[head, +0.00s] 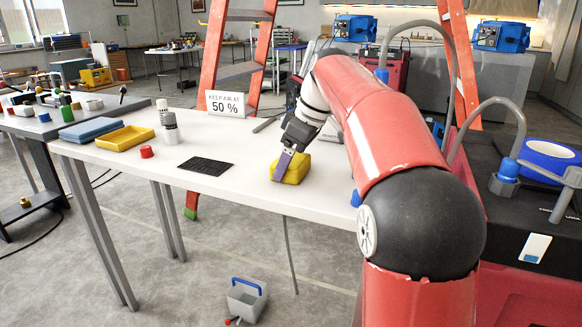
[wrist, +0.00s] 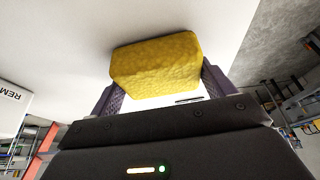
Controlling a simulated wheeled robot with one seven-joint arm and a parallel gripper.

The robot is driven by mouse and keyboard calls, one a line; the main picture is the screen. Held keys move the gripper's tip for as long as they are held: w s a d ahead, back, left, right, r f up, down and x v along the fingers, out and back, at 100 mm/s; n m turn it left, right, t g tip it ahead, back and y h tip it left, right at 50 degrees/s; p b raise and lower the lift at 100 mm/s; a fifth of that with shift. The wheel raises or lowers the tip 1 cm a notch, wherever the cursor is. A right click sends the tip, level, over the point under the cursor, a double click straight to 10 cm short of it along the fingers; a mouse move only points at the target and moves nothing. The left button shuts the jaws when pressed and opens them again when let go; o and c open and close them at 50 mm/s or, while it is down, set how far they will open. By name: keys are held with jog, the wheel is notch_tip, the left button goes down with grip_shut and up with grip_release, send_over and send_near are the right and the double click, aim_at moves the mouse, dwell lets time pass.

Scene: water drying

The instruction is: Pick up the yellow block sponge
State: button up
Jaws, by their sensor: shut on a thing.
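The yellow block sponge (head: 296,168) is at the right part of the white table (head: 245,160), close to its front edge. My gripper (head: 281,164) reaches down to it from above and behind. In the wrist view the sponge (wrist: 157,62) sits between the two purple fingers of my gripper (wrist: 160,88), one finger at each side. The gripper is shut on the sponge. The sponge appears to be at or very near the table surface; I cannot tell whether there is a gap under it.
A "KEEP AIR AT 50 %" sign (head: 225,104) stands behind. An orange ladder (head: 213,50) rises beyond.

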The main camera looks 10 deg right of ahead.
notch_tip(320, 180, up, 8)
jog(key=shift+f+p, duration=0.1)
jog(key=shift+p, duration=0.9)
jog(key=shift+r, duration=1.1)
